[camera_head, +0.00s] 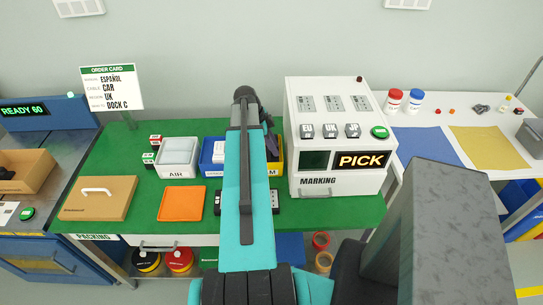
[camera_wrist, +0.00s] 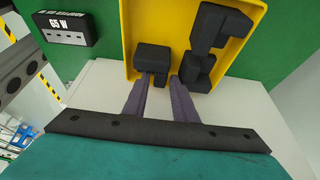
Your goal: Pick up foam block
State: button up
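Several dark grey foam blocks lie in a yellow bin (camera_wrist: 131,30) in the wrist view. One foam block (camera_wrist: 152,58) is at the left near the bin's near edge; others (camera_wrist: 205,45) lie stacked to its right. My gripper (camera_wrist: 163,78) reaches over the near edge with its two fingers apart, their tips close to the left block. Whether they touch it I cannot tell. In the head view the yellow bin (camera_head: 281,153) is mostly hidden behind my arm, and its label shows only a final M.
A white marking machine (camera_head: 335,183) stands close on the bin's right. A blue bin (camera_head: 207,165) and a white AIR bin (camera_head: 160,168) are to the left. An orange mat (camera_head: 182,203) and a cardboard box (camera_head: 98,200) lie on the green table (camera_head: 150,212). A 65 W box (camera_wrist: 66,29) is near the bin.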

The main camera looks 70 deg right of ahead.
jog(key=shift+c, duration=0.3)
grip_shut()
jog(key=shift+r, duration=0.2)
jog(key=shift+r+b, duration=0.8)
jog(key=shift+r, duration=0.55)
jog(key=w+a+r+b, duration=0.2)
jog(key=w+a+b, duration=0.2)
jog(key=a, duration=1)
jog(key=shift+w+a, duration=0.4)
jog(key=shift+w, duration=0.7)
